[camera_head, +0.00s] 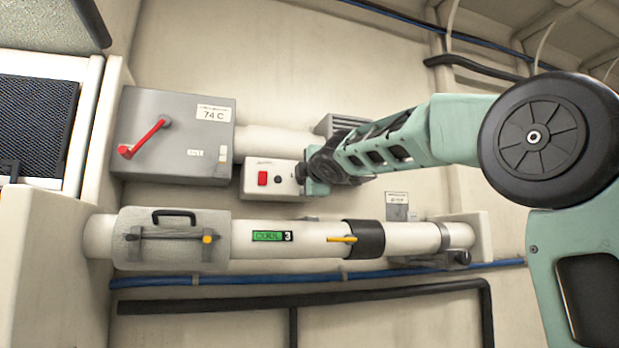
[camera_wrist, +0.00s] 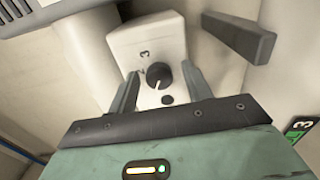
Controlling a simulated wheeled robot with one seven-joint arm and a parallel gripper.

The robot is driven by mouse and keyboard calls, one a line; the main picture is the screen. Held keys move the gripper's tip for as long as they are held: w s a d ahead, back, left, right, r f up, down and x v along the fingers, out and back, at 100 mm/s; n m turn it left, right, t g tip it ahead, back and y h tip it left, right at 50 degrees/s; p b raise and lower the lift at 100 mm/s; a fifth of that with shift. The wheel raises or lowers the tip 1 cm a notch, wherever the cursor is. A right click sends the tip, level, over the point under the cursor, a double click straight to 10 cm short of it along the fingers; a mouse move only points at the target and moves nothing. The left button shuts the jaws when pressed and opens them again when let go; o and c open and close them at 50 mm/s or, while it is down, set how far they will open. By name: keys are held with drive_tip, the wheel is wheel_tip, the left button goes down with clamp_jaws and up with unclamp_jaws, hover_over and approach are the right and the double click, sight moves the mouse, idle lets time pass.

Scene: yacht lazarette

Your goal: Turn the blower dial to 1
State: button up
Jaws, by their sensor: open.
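The blower dial is a black round knob (camera_wrist: 157,76) with a white pointer line, on the face of a white box (camera_wrist: 148,40). In the wrist view, a 3 and a less clear mark are printed beside it. The pointer aims toward the lower part of that picture; I cannot tell which number it is at. My gripper (camera_wrist: 163,88) is open, one finger on each side of the knob. Contact with the knob cannot be made out. In the head view, the white box (camera_head: 252,188) is partly behind my gripper (camera_head: 306,174).
A grey box (camera_head: 160,110) with a red lever (camera_head: 140,140) and a 74 C label is left of the white box. A pale pipe (camera_head: 315,240) with a yellow lever (camera_head: 342,239) runs below. A grey bar (camera_wrist: 240,38) is near my right finger.

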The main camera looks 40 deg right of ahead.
drive_tip(key=b+v, duration=1.1)
drive_tip(key=v, duration=0.6)
drive_tip(key=shift+b, duration=0.3)
drive_tip(key=shift+s+r, duration=0.1)
drive_tip(key=shift+s, duration=0.05)
